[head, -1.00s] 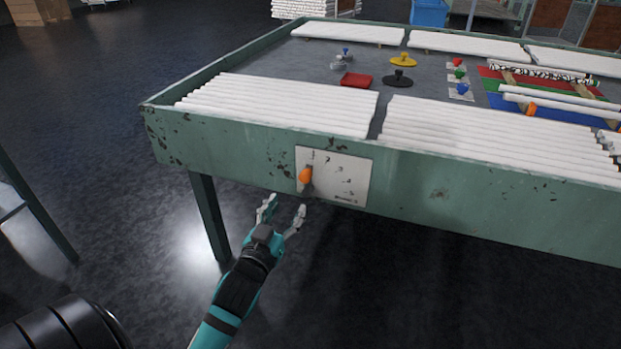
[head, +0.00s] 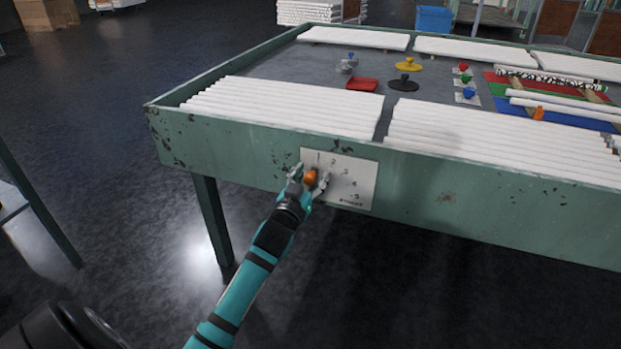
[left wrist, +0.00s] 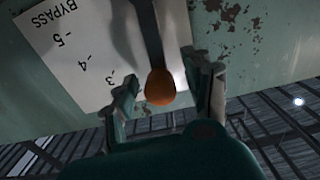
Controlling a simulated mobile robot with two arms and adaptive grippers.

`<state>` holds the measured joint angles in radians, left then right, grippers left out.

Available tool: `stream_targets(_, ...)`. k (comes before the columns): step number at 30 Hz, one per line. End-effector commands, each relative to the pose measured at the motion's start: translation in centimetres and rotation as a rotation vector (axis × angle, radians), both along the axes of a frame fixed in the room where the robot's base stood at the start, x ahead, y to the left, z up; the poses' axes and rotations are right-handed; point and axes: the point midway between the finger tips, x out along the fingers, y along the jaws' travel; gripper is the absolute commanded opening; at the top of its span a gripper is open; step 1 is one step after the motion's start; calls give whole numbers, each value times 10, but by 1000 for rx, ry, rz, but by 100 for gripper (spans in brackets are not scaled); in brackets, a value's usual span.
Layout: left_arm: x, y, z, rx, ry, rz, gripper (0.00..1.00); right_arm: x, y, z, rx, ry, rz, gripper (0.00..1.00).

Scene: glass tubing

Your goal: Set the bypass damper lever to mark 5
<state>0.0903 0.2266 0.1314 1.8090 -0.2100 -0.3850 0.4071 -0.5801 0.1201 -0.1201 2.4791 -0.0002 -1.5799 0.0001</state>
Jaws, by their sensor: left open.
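The bypass plate (head: 352,183) is a white panel on the green table's front side, with marks 1 to 5 running in an arc from upper left to lower right. The damper lever has an orange knob (head: 310,177) near the plate's left edge; its dark arm (left wrist: 148,35) shows in the left wrist view. My left gripper (head: 308,176) is open with its fingers on either side of the knob. In the left wrist view the knob (left wrist: 160,87) sits between the two fingers, with a gap on each side. My right gripper is out of view.
The green table (head: 470,195) holds rows of white tubes (head: 280,105) just above the plate. A table leg (head: 212,220) stands left of my arm. The floor in front of the table is clear.

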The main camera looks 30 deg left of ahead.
Motion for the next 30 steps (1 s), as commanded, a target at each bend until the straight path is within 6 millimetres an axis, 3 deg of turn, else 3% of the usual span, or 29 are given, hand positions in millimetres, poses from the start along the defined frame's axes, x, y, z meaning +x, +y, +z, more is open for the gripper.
stream_targets(2, 0, 0, 0, 0, 0, 0, 51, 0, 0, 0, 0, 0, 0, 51)
stream_targets(14, 0, 0, 0, 0, 0, 0, 0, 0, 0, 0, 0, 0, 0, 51)
stream_targets(30, 0, -3, 0, 27, 7, 0, 0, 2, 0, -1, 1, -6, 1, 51)
